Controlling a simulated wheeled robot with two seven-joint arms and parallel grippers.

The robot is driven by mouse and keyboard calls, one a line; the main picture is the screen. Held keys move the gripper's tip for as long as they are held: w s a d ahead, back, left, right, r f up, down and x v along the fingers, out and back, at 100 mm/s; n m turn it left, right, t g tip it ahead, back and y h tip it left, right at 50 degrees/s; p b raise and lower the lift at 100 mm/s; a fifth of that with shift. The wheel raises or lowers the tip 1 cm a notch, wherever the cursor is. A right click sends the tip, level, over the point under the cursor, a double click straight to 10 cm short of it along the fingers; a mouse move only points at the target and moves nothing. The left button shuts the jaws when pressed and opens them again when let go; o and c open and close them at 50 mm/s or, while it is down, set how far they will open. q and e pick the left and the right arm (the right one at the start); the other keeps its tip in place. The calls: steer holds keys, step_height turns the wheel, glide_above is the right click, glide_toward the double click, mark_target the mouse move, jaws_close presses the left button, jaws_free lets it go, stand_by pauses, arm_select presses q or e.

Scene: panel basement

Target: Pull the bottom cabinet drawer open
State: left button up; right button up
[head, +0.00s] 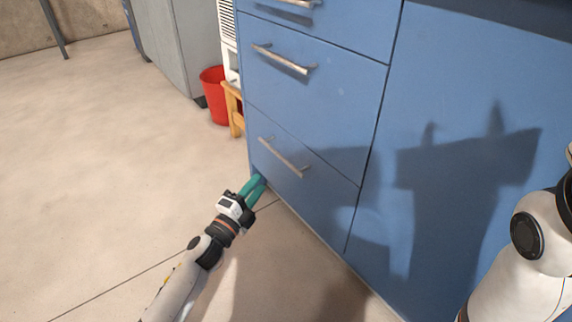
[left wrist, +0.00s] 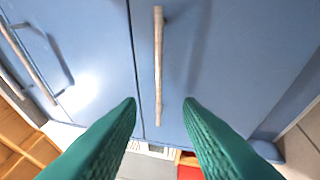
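The blue bottom drawer (head: 318,181) is flush with the cabinet front, and its metal bar handle (head: 283,157) runs slantwise across its upper part. My left gripper (head: 258,185) is near the floor, below and left of that handle in the head view. In the left wrist view the green fingers (left wrist: 160,102) are spread wide and empty, with a bar handle (left wrist: 158,65) showing between and beyond them. The fingers do not appear closed on it. My right arm shows at the right edge of the head view, but its gripper is not visible.
Higher drawers with handles (head: 285,59) are above, and a plain blue panel (head: 470,150) is to the right. A red bin (head: 214,95) and a wooden stool (head: 234,108) stand beside the cabinet's left side. The floor (head: 110,150) at left is clear.

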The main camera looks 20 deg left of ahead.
mark_target(279, 154)
arm_select(q)
steer(key=shift+b+x, duration=2.15)
steer(key=shift+x, duration=3.85)
steer(key=shift+c, duration=0.5)
jaws_close()
